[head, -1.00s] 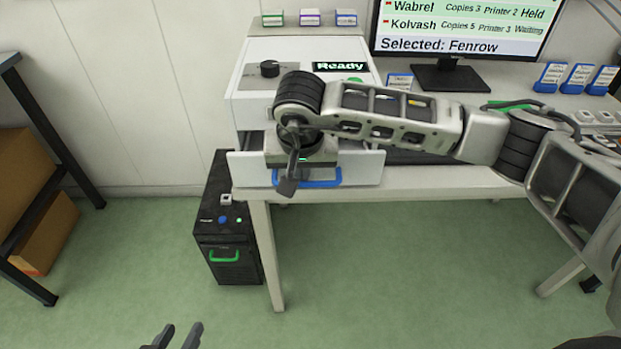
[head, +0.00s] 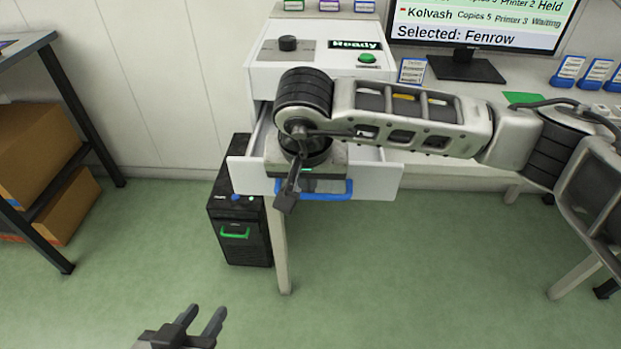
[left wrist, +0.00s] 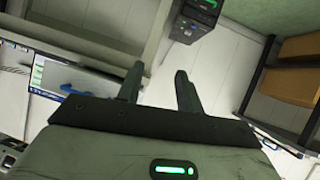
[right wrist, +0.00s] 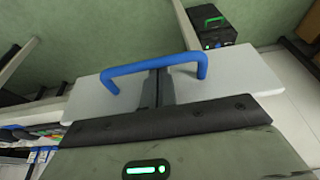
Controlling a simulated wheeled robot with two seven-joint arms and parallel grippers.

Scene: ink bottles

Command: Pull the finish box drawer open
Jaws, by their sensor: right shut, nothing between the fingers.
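The finish box (head: 325,70) is a white unit with a black knob, a green button and a "Ready" display. Its white drawer (head: 377,182) stands out from the front, with an open gap behind the drawer front. The drawer's blue handle (head: 335,190) also shows in the right wrist view (right wrist: 150,67). My right gripper (head: 287,198) points down at the handle. In the right wrist view its closed fingers (right wrist: 157,82) lie between the handle's two legs, against the bar, with nothing gripped. My left gripper (head: 203,322) is open and empty, low over the floor.
A black unit with a green handle (head: 236,232) stands on the floor below the drawer's left side. A monitor (head: 470,30) and blue-white cards stand on the table at the right. A shelf with cardboard boxes (head: 40,150) is at the left. The floor in front is clear.

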